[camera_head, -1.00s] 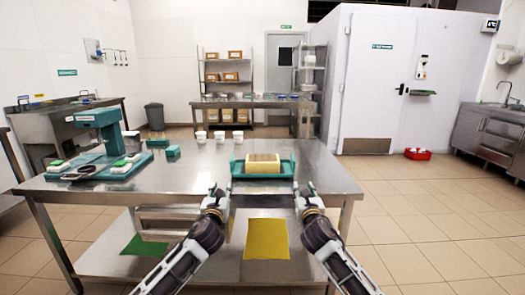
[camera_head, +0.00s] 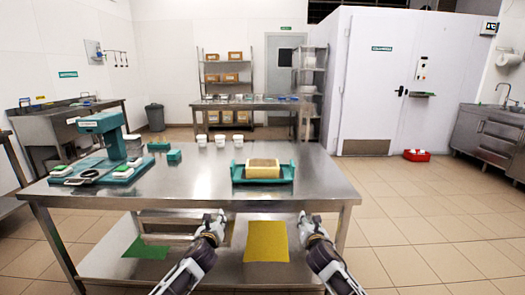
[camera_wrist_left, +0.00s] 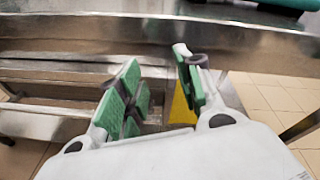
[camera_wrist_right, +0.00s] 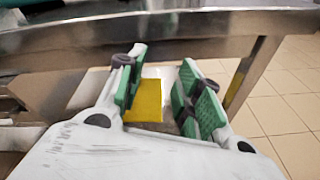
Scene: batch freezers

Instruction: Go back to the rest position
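My left gripper (camera_head: 217,218) is in front of the steel table's front edge, below its top. In the left wrist view its green-padded fingers (camera_wrist_left: 160,85) stand apart with nothing between them. My right gripper (camera_head: 309,219) is also in front of the table edge, further right. In the right wrist view its fingers (camera_wrist_right: 160,88) are apart and empty. Both grippers are clear of the teal tray (camera_head: 240,179), which stands on the table with a tan block (camera_head: 263,171) in it.
The steel table (camera_head: 200,180) spans the front, with a teal machine (camera_head: 103,130) at its left and white tubs (camera_head: 220,140) at the back. Yellow (camera_head: 266,240) and green (camera_head: 146,248) sheets lie on the lower shelf. Floor (camera_head: 430,230) is open at right.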

